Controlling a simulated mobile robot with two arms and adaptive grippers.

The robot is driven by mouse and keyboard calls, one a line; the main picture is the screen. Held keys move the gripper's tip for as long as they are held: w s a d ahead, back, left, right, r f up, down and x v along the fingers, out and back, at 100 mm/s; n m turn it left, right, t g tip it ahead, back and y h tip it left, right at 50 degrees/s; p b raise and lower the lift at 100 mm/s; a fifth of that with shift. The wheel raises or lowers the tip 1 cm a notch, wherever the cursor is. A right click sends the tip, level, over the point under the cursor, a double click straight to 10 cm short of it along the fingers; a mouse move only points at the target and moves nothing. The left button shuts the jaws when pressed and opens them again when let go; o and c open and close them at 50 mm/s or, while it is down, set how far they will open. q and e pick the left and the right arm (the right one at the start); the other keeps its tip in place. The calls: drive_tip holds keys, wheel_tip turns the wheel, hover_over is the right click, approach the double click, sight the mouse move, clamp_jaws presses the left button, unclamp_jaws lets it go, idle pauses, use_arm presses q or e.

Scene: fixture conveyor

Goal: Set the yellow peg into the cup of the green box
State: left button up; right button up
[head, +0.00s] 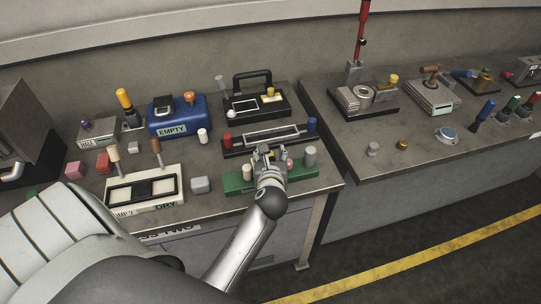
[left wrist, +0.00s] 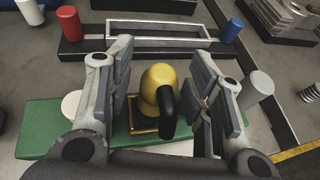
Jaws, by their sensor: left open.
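The green box (head: 238,183) is a long low block near the front edge of the left table. It also shows across the left wrist view (left wrist: 45,127). My left gripper (head: 268,153) is above it, pointing down. In the left wrist view my left gripper (left wrist: 163,75) is open, with one finger on each side of a yellow peg (left wrist: 157,82). Gaps show between the peg and both fingers. The peg stands at a dark square seat with a yellowish rim (left wrist: 144,130) on the green box; a black curved part covers its front. I cannot tell how deep it sits.
Behind the green box is a dark tray (head: 235,147) with a red cylinder (left wrist: 69,22) and a blue cylinder (left wrist: 232,29). A grey cylinder (left wrist: 258,86) stands close to the right finger. A white-framed box (head: 120,200) and a grey block (head: 201,185) are to the left.

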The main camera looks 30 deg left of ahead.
use_arm(q)
drive_tip(key=shift+r, duration=0.2)
drive_tip(key=b+v, duration=0.1)
drive_tip(key=v, duration=1.1)
drive_tip(key=d+f+n+g+h, duration=0.1)
drive_tip(key=d+f+n+h, duration=0.15)
drive_tip(key=f, duration=0.65)
drive_tip(key=d+f+n+g+h, duration=0.15)
drive_tip(key=d+f, duration=0.25)
drive_tip(key=f, duration=0.6)
drive_tip(key=s+d+f+n+g+h, duration=0.1)
drive_tip(key=s+f+n, duration=0.25)
drive_tip(key=f, duration=0.45)
drive_tip(key=s+d+f+n+g+h, duration=0.15)
drive_tip(key=s+f, duration=0.25)
drive_tip(key=f, duration=0.4)
drive_tip(key=s+a+f+n+g, duration=0.1)
drive_tip(key=s+a+f+n, duration=0.1)
drive_tip(key=s+f+n, duration=0.4)
drive_tip(key=s+a+f+n+g, duration=0.2)
drive_tip(key=s+f+n, duration=0.3)
drive_tip(key=s, duration=0.7)
drive_tip(key=s+a+f+n+g+h, duration=0.1)
drive_tip(key=s+a+f+n+g, duration=0.1)
drive_tip(key=s+f+n, duration=0.4)
drive_tip(key=s+f, duration=0.1)
drive_tip(key=s, duration=0.2)
drive_tip(key=shift+s+a+n, duration=0.25)
drive_tip(key=shift+s+n, duration=0.05)
drive_tip(key=shift+f, duration=0.15)
